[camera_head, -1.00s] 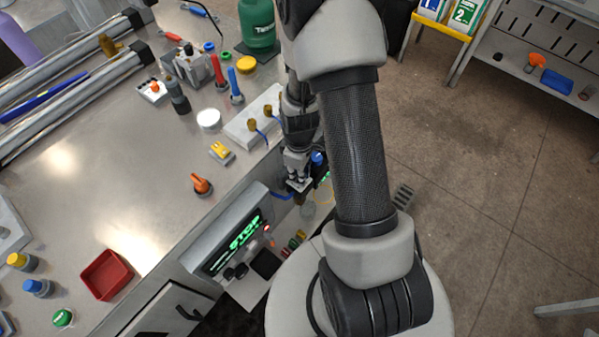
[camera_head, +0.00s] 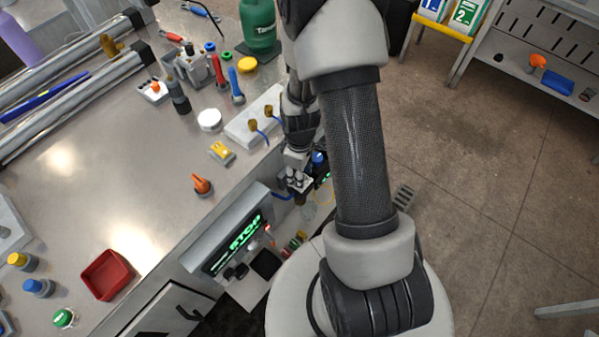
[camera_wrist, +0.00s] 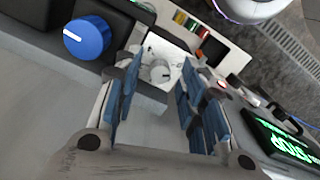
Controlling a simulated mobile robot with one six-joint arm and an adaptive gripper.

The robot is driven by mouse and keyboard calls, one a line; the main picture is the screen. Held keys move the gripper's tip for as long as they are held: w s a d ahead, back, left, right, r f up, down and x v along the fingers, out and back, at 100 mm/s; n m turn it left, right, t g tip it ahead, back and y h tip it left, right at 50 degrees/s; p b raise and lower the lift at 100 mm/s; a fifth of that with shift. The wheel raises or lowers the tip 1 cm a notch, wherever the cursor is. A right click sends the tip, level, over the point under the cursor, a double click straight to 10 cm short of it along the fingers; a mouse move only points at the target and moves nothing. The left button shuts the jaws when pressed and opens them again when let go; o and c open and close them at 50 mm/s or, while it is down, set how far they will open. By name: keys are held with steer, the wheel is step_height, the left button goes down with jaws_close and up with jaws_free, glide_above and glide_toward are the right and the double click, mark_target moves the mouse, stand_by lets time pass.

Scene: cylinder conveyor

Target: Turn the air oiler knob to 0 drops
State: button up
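A small pale grey knob (camera_wrist: 160,70) sits on a white panel in the wrist view, between my two fingers and apart from them. It looks like the oiler knob, but its drop scale is too small to read. My gripper (camera_wrist: 163,84) is open, with blue pads on both fingers and nothing held. A large blue knob (camera_wrist: 87,38) with a white pointer line is left of the fingers. That blue knob also shows in the head view (camera_head: 319,158), beside my gripper. My arm partly hides the unit there.
A green-lit STOP display (camera_head: 245,233) is mounted on the table's side, and shows at the right in the wrist view (camera_wrist: 290,148). The table top (camera_head: 110,190) holds a red tray (camera_head: 107,274) and loose parts. Open floor lies right of my arm.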

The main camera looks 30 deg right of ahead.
step_height(320, 180, up, 12)
stand_by(0.4)
step_height(320, 180, up, 5)
steer(key=m+p, duration=0.6)
steer(key=m, duration=0.1)
step_height(320, 180, down, 17)
steer(key=b, duration=0.5)
steer(key=shift+f+b, duration=0.2)
steer(key=shift+b, duration=0.15)
jaws_close()
